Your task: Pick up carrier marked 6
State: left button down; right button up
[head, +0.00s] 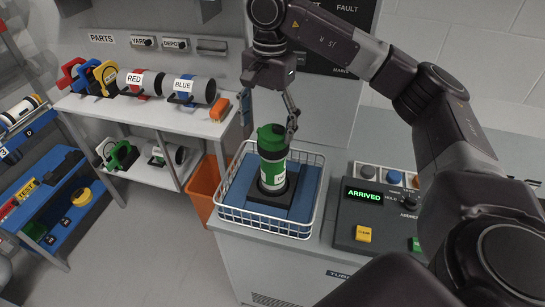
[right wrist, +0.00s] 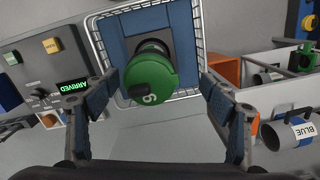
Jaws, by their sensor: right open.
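The carrier marked 6 (head: 272,158) has a green cap and a green body with a white label. It stands upright in a black round holder on the blue pad of a white wire basket (head: 264,226). In the right wrist view the white 6 shows on the green cap of the carrier (right wrist: 152,80). My right gripper (head: 270,114) is open above the carrier, pointing down, with its fingers on either side of the cap. The blue finger pads of the right gripper (right wrist: 157,98) are apart from the cap, with clear gaps. My left gripper is not in view.
A control panel (head: 380,212) reading ARRIVED stands right of the basket. An orange bin (head: 203,188) is at its left. A shelf (head: 150,113) holds RED and BLUE carriers and several coloured parts; more carriers lie below. A blue cart (head: 50,190) stands far left.

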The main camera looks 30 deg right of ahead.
aim_at(273, 166)
jog(key=shift+w+d+r, duration=0.15)
jog(key=shift+d, duration=0.4)
jog(key=shift+w+d+r, duration=0.1)
jog(key=shift+d, duration=0.4)
jog(key=shift+s+d+h, duration=0.1)
jog(key=shift+s+h, duration=0.05)
jog(key=shift+h, duration=0.15)
jog(key=shift+s+a+f+p, duration=0.4)
jog(key=shift+s+a+f, duration=0.1)
jog(key=shift+s+f, duration=0.1)
notch_tip(273, 166, down, 2)
jog(key=shift+s+f+p, duration=0.1)
jog(key=shift+s+p, duration=0.05)
jog(key=shift+p, duration=0.6)
jog(key=f, duration=0.2)
jog(key=shift+w+d+f+p, duration=0.1)
jog(key=shift+w+f+p, duration=0.1)
jog(key=shift+f+p, duration=0.15)
jog(key=shift+f, duration=0.35)
jog(key=c, duration=1.8)
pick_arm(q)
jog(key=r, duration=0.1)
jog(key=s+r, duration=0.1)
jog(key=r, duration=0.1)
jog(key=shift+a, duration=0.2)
pick_arm(e)
jog(key=shift+c, duration=0.5)
